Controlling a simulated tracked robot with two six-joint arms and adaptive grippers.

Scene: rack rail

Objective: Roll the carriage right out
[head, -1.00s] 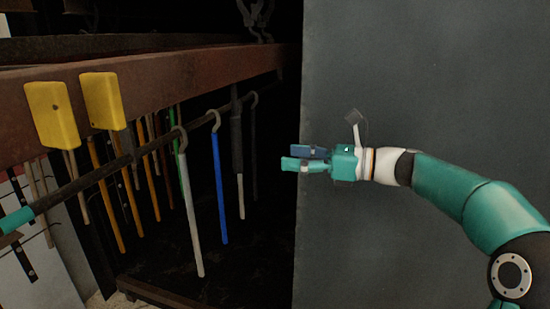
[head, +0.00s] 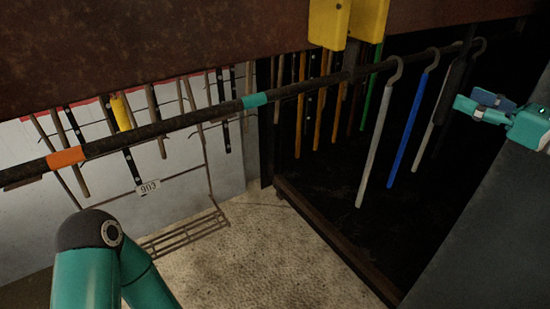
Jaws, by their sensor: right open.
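A long dark rail (head: 205,115) runs from the lower left up to the upper right, with an orange band (head: 66,158) and a teal band (head: 255,100) on it. Two yellow blocks (head: 328,25) sit against the rusty beam above the rail; I cannot tell which part is the carriage. A grey rod (head: 375,140), a blue rod (head: 406,130) and darker rods hang by hooks from the rail's far part. My right gripper (head: 468,99) is open and empty at the right, apart from the rods. My left arm shows at the lower left, but its gripper is out of view.
The rusty beam (head: 150,50) crosses the top. A grey panel (head: 495,220) fills the lower right. Several rods and a "903" tag (head: 148,187) hang before the white wall (head: 180,205). The pale floor (head: 260,250) has open room.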

